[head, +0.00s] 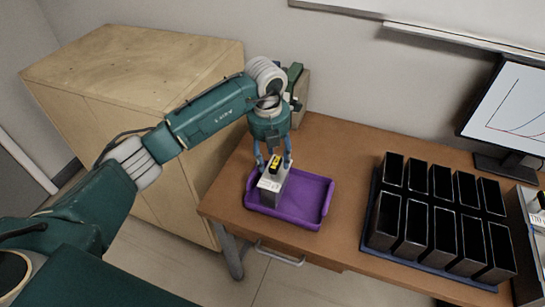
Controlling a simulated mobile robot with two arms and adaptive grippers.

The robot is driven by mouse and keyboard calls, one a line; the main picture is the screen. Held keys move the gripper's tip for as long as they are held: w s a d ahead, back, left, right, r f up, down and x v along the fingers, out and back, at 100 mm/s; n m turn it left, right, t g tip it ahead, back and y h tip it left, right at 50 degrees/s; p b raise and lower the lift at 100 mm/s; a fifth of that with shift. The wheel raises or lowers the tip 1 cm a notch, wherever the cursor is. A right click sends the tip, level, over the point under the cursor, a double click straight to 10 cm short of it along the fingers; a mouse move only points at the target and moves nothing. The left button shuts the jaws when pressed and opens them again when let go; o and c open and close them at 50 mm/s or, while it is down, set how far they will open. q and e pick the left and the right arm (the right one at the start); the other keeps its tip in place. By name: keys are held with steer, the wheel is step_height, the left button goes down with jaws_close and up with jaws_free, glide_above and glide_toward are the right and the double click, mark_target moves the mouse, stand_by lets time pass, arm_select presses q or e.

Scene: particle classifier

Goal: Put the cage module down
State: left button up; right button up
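The cage module (270,188) is a light grey box with a yellow and black part on top. In the head view it stands upright at the left part of the purple tray (318,222). My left gripper (275,163) points down from above, its two fingers on either side of the module's top, and looks shut on it. I cannot tell whether the module's underside touches the tray floor. My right gripper is not in view.
The tray lies on a brown table (340,150). Several black open bins (443,235) stand in a dark rack to the right. A monitor (510,105) is at the far right. A wooden cabinet (130,75) stands left. The table between tray and bins is clear.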

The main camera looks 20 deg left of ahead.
arm_select(q)
steer(key=shift+r, duration=0.5)
step_height(320, 180, up, 12)
steer(key=s+b, duration=0.1)
steer(key=b, duration=0.1)
steer(key=shift+a+f, duration=0.15)
steer(key=shift+f, duration=0.05)
